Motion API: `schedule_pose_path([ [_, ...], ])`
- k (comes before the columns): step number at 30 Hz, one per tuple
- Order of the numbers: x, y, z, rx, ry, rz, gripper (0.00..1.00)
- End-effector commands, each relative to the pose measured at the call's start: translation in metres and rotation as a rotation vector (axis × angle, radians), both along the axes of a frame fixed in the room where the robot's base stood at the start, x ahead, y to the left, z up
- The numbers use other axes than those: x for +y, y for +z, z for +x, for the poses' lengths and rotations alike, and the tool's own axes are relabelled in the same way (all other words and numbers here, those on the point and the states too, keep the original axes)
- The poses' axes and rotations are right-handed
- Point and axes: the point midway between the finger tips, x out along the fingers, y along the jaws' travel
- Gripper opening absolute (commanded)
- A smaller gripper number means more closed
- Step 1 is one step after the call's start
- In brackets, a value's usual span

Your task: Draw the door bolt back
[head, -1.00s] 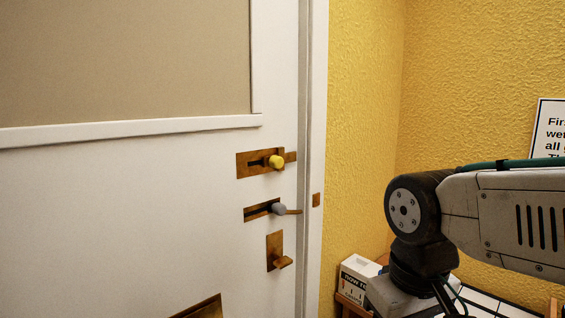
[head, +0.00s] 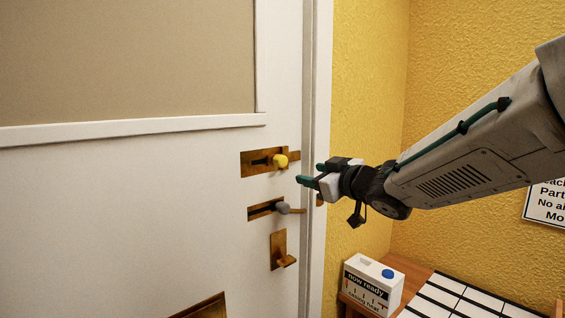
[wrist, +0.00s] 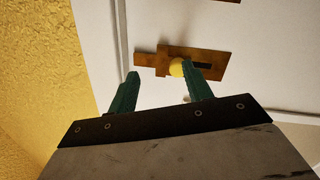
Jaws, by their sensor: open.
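On the white door (head: 130,210), a brass bolt plate (head: 249,165) carries a yellow knob (head: 280,161) at the right end of its slot. Its bar reaches right toward the door edge. Below it, a second slotted brass plate (head: 256,212) has a grey knob (head: 284,207) and a thin bar. My gripper (head: 309,175) is open and empty, right of and slightly below the yellow knob. In the wrist view, the yellow knob (wrist: 176,68) shows beyond my fingertips (wrist: 160,74), close to the right finger. The fingers look apart from the knob.
A brass plate with a small lever (head: 280,250) sits below the bolts. The door frame (head: 318,130) and yellow wall (head: 368,120) stand to the right. A white box with a blue cap (head: 372,285) is on a wooden surface at lower right, beside a striped top (head: 470,300).

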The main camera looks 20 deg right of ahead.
Motion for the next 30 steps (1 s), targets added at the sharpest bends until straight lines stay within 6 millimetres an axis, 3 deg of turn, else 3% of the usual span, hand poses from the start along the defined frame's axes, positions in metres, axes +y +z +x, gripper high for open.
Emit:
schedule_pose_path([
  [3, 0.018, 0.015, -0.005, -0.059, 0.091, 0.036, 0.5],
  [7, 0.026, 0.021, -0.004, -0.077, 0.122, 0.068, 0.5],
  [21, 0.051, 0.02, 0.057, -0.074, 0.119, 0.07, 0.5],
  [30, 0.054, 0.02, 0.064, -0.075, 0.118, 0.07, 0.5],
])
